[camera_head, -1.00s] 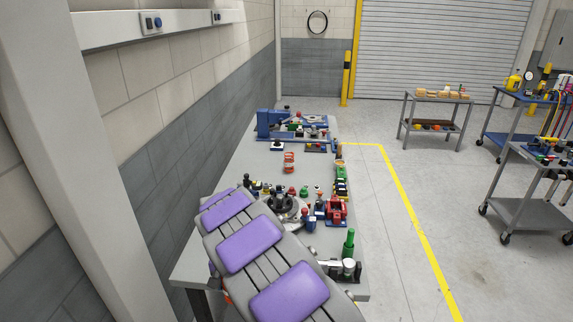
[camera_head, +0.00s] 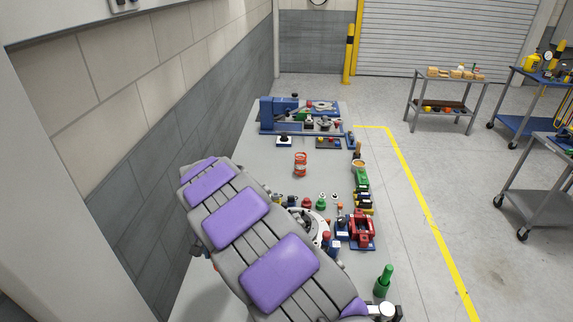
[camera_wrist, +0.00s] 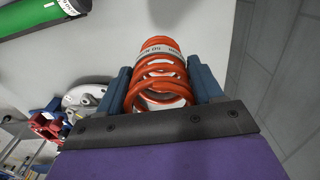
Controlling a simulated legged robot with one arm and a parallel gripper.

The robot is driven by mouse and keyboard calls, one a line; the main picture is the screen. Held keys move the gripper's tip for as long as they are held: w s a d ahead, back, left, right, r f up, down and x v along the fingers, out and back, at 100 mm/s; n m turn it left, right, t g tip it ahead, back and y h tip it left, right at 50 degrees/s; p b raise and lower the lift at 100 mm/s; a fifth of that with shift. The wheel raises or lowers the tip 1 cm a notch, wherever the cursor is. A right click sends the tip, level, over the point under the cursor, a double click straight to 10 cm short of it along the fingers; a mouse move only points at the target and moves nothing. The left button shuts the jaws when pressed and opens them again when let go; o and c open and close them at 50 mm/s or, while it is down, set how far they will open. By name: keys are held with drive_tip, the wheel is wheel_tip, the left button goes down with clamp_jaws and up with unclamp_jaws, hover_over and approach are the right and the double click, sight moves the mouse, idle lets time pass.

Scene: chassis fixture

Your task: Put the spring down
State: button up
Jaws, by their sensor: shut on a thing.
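An orange coil spring (camera_wrist: 158,75) with a pale printed band sits between the blue jaws of my gripper (camera_wrist: 160,66) in the wrist view. The jaws are shut on its two sides. An upright orange spring-like piece (camera_head: 300,164) stands on the grey workbench (camera_head: 265,160) in the head view, clear of my arm. I cannot tell whether it is a second spring. In the head view my purple-padded arm covers the near left part of the bench, and my gripper cannot be made out there. The height of the held spring above the bench is unclear.
A blue fixture (camera_head: 285,117) stands at the bench's far end. A red vise (camera_head: 361,230), a round grey plate (camera_head: 318,230) and several small parts crowd the right side. A green cylinder (camera_wrist: 38,15) shows in the wrist view. Bare bench surrounds the upright orange piece.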

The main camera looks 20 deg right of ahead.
drive_tip(key=f, duration=0.3)
drive_tip(key=f+b, duration=0.1)
drive_tip(key=f, duration=0.6)
drive_tip(key=shift+w+f, duration=0.1)
drive_tip(key=shift+w, duration=0.2)
drive_tip(key=o, duration=1.4)
